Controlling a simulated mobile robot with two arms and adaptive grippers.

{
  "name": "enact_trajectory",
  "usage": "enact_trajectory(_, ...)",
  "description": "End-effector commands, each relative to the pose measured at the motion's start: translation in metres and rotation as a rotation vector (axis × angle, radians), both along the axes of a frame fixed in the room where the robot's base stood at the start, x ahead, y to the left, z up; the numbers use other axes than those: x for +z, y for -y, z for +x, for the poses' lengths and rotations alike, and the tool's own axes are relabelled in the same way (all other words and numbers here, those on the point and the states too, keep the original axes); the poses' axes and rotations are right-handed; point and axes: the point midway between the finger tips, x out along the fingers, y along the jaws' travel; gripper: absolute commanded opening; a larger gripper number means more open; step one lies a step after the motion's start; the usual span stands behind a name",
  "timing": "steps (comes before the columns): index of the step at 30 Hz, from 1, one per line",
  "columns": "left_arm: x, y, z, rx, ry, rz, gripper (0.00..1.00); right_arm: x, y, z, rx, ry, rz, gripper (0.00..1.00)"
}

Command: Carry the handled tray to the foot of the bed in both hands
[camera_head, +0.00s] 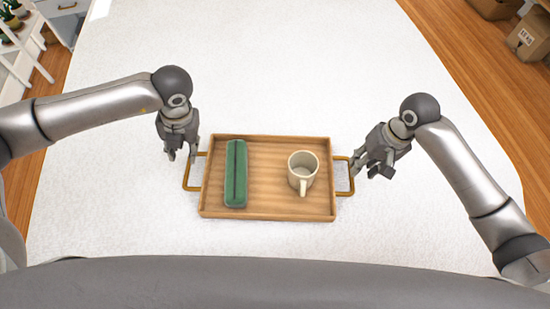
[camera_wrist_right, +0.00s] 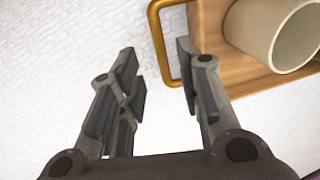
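The wooden handled tray (camera_head: 270,211) lies flat on a white textured surface, with a brass handle at each end. It holds a green oblong case (camera_head: 236,174) on the left and a cream mug (camera_head: 302,172) on the right. My left gripper (camera_head: 182,156) is open at the left handle (camera_head: 186,176); whether its fingers straddle the bar is unclear. My right gripper (camera_head: 368,170) is open at the right handle (camera_head: 345,193). In the right wrist view, that handle's bar (camera_wrist_right: 158,45) appears between the spread fingers (camera_wrist_right: 155,65), with clearance on the left.
The white surface (camera_head: 300,70) is clear beyond the tray. Wooden floor (camera_head: 480,60) shows on both sides. Cardboard boxes (camera_head: 530,38) stand at the far right. A white shelf with potted plants (camera_head: 12,22) stands at the far left.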

Motion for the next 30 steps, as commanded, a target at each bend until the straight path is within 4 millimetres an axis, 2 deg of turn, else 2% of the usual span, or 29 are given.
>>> enact_trajectory(3,0.000,0.000,0.000,0.000,0.000,0.000,0.33,0.022,0.005,0.001,-0.001,0.004,-0.001,0.33)
enact_trajectory(9,0.000,0.000,0.000,0.000,0.000,0.000,0.33,0.039,0.008,0.000,0.000,0.001,-0.001,0.33)
enact_trajectory(30,0.000,0.000,0.000,0.000,0.000,0.000,0.33,0.041,0.008,0.000,0.000,-0.001,0.000,0.33)
